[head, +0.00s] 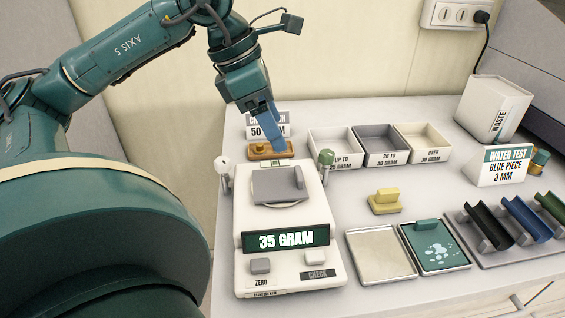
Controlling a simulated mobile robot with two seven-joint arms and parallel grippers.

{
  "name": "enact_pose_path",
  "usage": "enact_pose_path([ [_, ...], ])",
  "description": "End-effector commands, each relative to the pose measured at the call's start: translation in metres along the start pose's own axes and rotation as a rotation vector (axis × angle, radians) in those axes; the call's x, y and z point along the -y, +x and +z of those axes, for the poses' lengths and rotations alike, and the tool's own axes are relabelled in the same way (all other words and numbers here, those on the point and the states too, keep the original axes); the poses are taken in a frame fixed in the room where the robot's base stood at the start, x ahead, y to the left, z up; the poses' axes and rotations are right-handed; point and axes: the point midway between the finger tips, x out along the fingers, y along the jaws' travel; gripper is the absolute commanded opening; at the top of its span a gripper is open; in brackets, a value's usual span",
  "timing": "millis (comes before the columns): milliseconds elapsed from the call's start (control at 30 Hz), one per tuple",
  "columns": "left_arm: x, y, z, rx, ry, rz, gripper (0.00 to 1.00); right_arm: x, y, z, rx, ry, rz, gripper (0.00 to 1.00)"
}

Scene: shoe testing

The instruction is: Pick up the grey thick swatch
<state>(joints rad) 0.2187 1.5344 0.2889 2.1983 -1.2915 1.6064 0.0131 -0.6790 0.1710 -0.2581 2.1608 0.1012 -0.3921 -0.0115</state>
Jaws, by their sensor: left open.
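A grey swatch (272,188) with an upright tab at its right end lies on the pan of the white scale (291,274). The scale's display reads 35 GRAM. My left gripper (277,148), with blue fingers, points down behind and above the swatch, apart from it. It is open and nothing shows between its fingers. My right gripper is not in view.
A wooden block (256,151) and a partly hidden 50 gram sign stand behind the scale. Labelled trays (381,158) line the back. A waste bin (490,105) stands back right.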

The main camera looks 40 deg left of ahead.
Motion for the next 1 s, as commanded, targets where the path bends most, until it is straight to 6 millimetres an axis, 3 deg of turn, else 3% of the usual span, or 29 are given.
enact_pose_path([
  [233,0.0,0.043,0.0,-0.005,-0.002,-0.003,0.66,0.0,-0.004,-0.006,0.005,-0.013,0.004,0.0],
  [567,0.0,0.063,0.001,-0.007,-0.001,-0.001,0.66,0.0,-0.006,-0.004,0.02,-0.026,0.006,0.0],
  [1000,0.0,0.104,0.002,-0.002,-0.001,-0.001,0.66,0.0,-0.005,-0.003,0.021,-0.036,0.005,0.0],
])
